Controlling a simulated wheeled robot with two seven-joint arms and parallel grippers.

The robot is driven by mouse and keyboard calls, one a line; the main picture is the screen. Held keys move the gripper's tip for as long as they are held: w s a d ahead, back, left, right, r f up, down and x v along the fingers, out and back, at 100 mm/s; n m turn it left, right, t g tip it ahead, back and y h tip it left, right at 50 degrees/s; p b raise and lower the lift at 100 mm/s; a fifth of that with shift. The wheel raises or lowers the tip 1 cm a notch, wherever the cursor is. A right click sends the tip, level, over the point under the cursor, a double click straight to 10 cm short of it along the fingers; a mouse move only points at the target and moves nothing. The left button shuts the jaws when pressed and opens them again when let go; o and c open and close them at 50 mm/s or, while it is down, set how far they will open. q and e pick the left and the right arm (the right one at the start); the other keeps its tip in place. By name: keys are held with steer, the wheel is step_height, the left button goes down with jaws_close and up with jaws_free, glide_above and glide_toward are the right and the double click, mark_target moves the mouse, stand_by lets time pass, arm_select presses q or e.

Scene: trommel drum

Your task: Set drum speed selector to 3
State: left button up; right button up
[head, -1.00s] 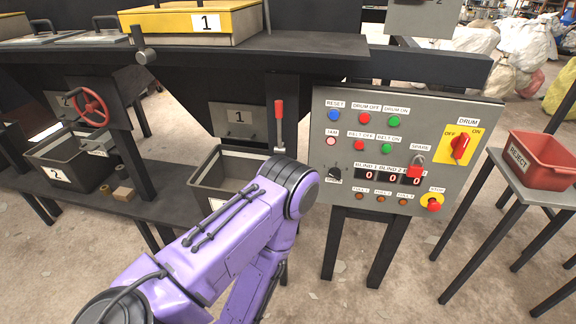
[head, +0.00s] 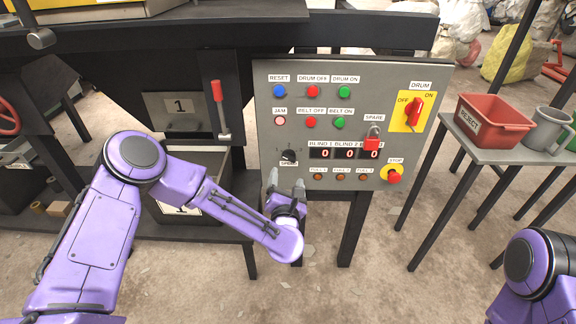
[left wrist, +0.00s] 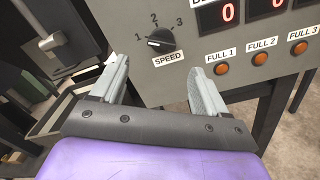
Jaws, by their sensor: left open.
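The drum speed selector is a black knob labelled SPEED (head: 288,156) at the lower left of the grey control panel (head: 385,90). In the left wrist view the speed knob (left wrist: 161,40) has the numbers 1, 2 and 3 around it, and its white mark points left, toward 1. My left gripper (head: 285,182) is open and empty, just below the knob in the head view. In the left wrist view its fingers (left wrist: 154,68) stand apart, with the knob above and between the tips, not gripped. My right gripper is out of view.
Lit displays (head: 348,153) and orange FULL lights (head: 341,177) lie right of the knob. A red STOP button (head: 394,177), a red SPARE switch (head: 371,143) and a red DRUM switch (head: 414,110) are farther right. A red-handled lever (head: 217,92) stands left of the panel.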

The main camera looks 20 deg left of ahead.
mark_target(289, 157)
arm_select(q)
steer(key=x, duration=0.8)
steer(key=shift+f+p, duration=0.15)
steer(key=shift+p, duration=0.2)
steer(key=c, duration=1.1)
